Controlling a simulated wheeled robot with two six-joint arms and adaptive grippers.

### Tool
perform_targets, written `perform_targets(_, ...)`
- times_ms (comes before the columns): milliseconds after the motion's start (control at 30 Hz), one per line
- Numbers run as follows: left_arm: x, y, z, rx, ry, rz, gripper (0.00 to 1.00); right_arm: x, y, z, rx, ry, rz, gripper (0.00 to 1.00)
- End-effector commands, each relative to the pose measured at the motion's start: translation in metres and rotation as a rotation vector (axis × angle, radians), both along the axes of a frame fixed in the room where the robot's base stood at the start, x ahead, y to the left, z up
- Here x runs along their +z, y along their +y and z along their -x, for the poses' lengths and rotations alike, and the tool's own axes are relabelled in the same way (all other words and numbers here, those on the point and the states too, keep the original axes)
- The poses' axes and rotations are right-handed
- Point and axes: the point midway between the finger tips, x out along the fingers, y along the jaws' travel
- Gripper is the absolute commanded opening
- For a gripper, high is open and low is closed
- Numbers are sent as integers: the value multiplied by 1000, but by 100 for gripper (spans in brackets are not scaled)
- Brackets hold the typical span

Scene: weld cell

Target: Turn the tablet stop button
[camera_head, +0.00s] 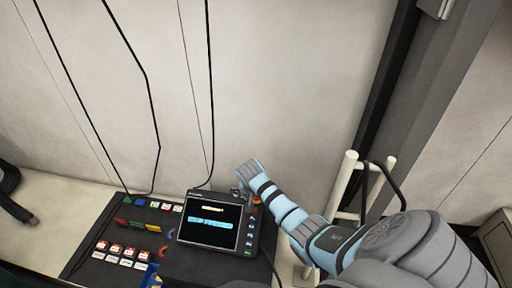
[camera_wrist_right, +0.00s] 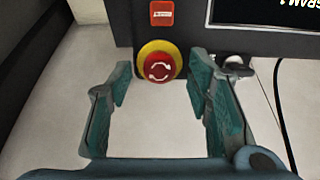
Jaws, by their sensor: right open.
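The tablet's stop button is a round red knob (camera_wrist_right: 159,67) with white arrows and a yellow ring, at the frame's lower edge in the right wrist view. My right gripper (camera_head: 244,188) reaches in from the right to the tablet's top right corner. In the wrist view its open jaws (camera_wrist_right: 161,79) stand on either side of the button, with gaps to it, and hold nothing. In the head view the gripper largely hides the button. My left gripper is not in view.
The control panel (camera_head: 103,230) has several coloured buttons and labelled switches. A white tubular frame (camera_head: 343,186) with a black cable stands right of the tablet. Black cables hang along the pale wall. A dark curved object (camera_head: 14,205) lies at the left edge.

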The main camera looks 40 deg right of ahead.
Motion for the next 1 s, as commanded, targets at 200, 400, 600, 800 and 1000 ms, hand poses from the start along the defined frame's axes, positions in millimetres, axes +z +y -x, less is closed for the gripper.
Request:
perform_targets(200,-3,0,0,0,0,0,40,-6,-2,-2,0,-1,0,46)
perform_targets(400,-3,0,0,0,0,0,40,-5,-2,-1,0,-1,1,35)
perform_targets(600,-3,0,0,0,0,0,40,-5,-2,-1,0,0,0,3)
perform_targets(800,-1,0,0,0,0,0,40,-5,-2,-1,-6,-2,-2,0)
perform_targets(1000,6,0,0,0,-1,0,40,-4,-3,0,-53,-18,-17,0)
